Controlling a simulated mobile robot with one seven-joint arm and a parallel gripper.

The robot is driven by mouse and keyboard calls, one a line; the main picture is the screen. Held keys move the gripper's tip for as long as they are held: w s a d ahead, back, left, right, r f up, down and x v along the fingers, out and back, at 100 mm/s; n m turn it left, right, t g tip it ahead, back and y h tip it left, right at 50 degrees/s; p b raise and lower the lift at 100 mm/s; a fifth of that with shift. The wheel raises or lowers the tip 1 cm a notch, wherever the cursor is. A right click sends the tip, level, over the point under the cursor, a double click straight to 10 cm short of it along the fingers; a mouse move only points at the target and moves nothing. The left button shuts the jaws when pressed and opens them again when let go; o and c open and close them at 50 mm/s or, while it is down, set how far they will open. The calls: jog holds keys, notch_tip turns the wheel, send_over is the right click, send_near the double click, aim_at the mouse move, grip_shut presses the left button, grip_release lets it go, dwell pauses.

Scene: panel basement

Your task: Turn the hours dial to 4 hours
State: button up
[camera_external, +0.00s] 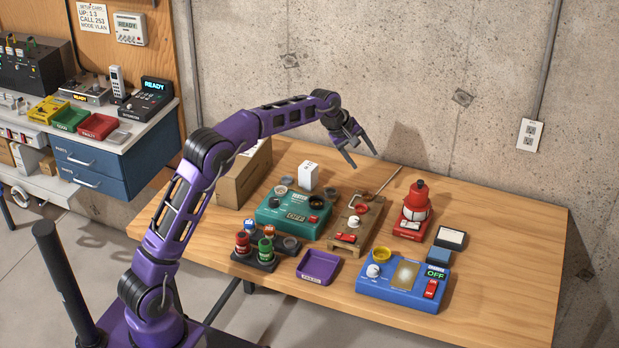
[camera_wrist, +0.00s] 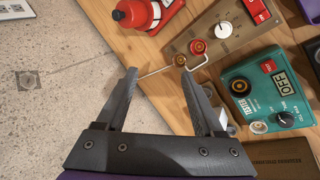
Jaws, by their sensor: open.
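Several panels have dials, and I cannot read which is marked hours. A wooden panel (camera_external: 340,246) has a white dial (camera_wrist: 223,28) and a red switch (camera_wrist: 257,10). A teal box (camera_external: 277,224) has a black knob (camera_wrist: 285,119), a dark round part (camera_wrist: 240,87) and a display (camera_wrist: 281,81) reading OFF. A blue box (camera_external: 398,294) has a white dial (camera_external: 373,270) and a display (camera_external: 437,272) reading OFF; it does not show in the wrist view. My gripper (camera_external: 365,161) is open and empty above the table's back edge, behind the panels. It also shows in the wrist view (camera_wrist: 158,72).
A red bottle (camera_external: 416,201) stands right of the wooden panel. A thin metal rod (camera_external: 385,183) reaches back from that panel. A purple tray (camera_external: 318,267), a rack of colored items (camera_external: 262,257) and a cardboard box (camera_external: 245,176) are on the table. The right table end is clear.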

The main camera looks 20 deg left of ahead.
jog(key=s+d+f+g+y, duration=0.2)
jog(key=s+d+f+y, duration=0.15)
jog(key=s, duration=0.25)
jog(key=y+p, duration=0.1)
jog(key=y, duration=0.3)
send_near(355, 220)
jog(key=shift+n+t, duration=0.3)
jog(key=shift+n, duration=0.1)
jog(key=x, duration=0.4)
jog(key=b+x, duration=0.1)
jog(key=x, duration=0.3)
jog(key=shift+s+a+f, duration=0.15)
jog(key=shift+a+f, duration=0.05)
jog(key=shift+f, duration=0.1)
jog(key=shift+c, duration=0.2)
grip_shut()
